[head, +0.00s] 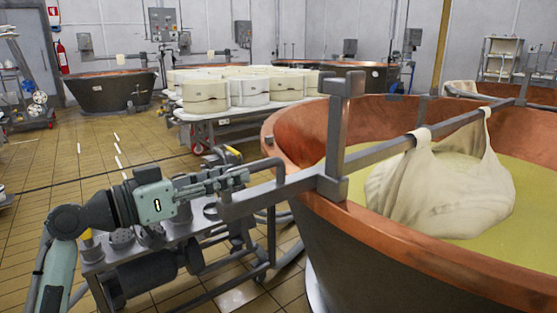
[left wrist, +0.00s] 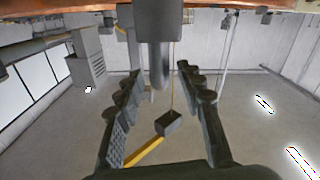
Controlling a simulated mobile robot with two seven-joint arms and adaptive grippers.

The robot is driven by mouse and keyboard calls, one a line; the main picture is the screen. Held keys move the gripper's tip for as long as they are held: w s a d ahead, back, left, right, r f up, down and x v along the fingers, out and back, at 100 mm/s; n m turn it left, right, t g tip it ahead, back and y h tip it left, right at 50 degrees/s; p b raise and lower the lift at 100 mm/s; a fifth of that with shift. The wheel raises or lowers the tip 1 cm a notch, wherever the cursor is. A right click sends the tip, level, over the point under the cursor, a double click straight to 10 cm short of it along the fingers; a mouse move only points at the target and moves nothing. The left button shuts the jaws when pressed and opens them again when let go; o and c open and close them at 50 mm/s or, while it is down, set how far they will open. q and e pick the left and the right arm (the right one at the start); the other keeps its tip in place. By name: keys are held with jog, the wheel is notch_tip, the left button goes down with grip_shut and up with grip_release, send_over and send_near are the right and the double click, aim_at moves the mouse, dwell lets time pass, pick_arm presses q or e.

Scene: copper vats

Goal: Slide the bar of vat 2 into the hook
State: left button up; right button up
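The grey bar (head: 385,150) spans the near copper vat (head: 410,243), passing the foot of a grey upright (head: 338,130) at the rim. Its near end sticks out to the left past the rim. A white cloth bundle (head: 440,190) hangs from the bar over yellow liquid. I cannot tell which part is the hook. My left gripper (head: 240,178) is just above and beside the bar's near end. In the left wrist view its two fingers (left wrist: 157,75) are apart, with a grey metal piece (left wrist: 157,50) showing between them; contact is not visible. My right gripper is not in view.
A grey machine cart (head: 150,240) with pipes stands below my left arm. A table of white round moulds (head: 250,90) stands behind. More copper vats (head: 110,90) are at the back. The tiled floor at left is mostly clear.

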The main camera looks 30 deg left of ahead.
aim_at(271, 162)
pick_arm(q)
jog(key=shift+w+d+r, duration=0.1)
jog(key=shift+w+r, duration=0.05)
jog(key=shift+w, duration=0.2)
jog(key=shift+w+d, duration=0.15)
jog(key=shift+w, duration=0.15)
jog(key=p+x, duration=0.1)
jog(key=x, duration=0.4)
jog(key=shift+r, duration=0.1)
jog(key=shift+w+d+p, duration=0.3)
jog(key=shift+w, duration=0.4)
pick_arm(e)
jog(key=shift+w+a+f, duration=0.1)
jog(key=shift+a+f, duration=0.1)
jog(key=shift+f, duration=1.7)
pick_arm(q)
grip_shut()
